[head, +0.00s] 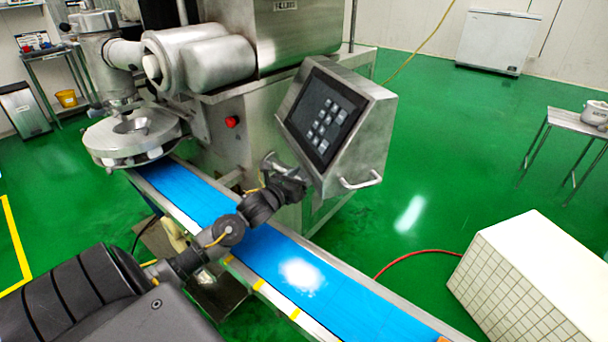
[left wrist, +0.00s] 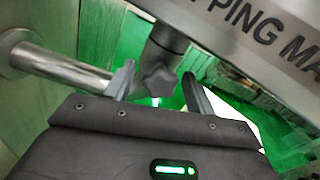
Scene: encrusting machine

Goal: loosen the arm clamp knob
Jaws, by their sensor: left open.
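The arm clamp knob (left wrist: 158,82) is a dark grey lobed knob under a metal joint, in the middle of the left wrist view. My left gripper (left wrist: 158,88) is open, with one finger on each side of the knob. Gaps show between the fingers and the knob. In the head view my left gripper (head: 283,178) is beside the metal support arm below the control panel (head: 322,118); the knob cannot be made out there. My right gripper is not in view.
The blue conveyor belt (head: 355,303) runs below my left arm, with white powder (head: 301,274) on it. The steel machine body (head: 225,140) stands behind. A white tiled block (head: 525,275) is at the right. Green floor between is mostly clear.

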